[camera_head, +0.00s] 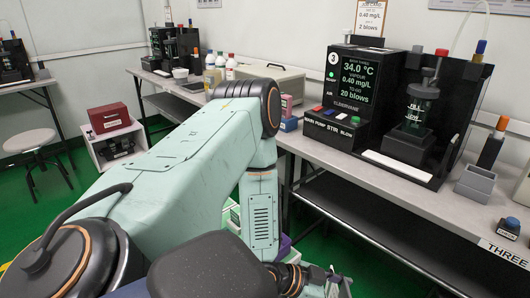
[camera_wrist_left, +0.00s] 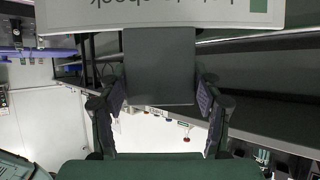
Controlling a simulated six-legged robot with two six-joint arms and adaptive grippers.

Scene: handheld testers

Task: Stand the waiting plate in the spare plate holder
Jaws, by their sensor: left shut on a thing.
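My left gripper (camera_wrist_left: 161,92) has its two fingers on either side of a dark grey flat block (camera_wrist_left: 160,62) in the left wrist view and is shut on it. A wide white panel (camera_wrist_left: 90,14) with upside-down lettering meets the block's upper edge; I cannot tell whether they are joined. In the head view only part of my left gripper (camera_head: 318,284) shows at the bottom edge, below the bench front, and the held thing is not clear there. I cannot make out a plate or a plate holder for certain. My right gripper is out of view.
The bench (camera_head: 400,192) on the right carries a black tester (camera_head: 355,85), a dark stand with a bottle (camera_head: 422,110), a grey open block (camera_head: 475,183) and a "THREE" label (camera_head: 503,252). My arm hides the middle.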

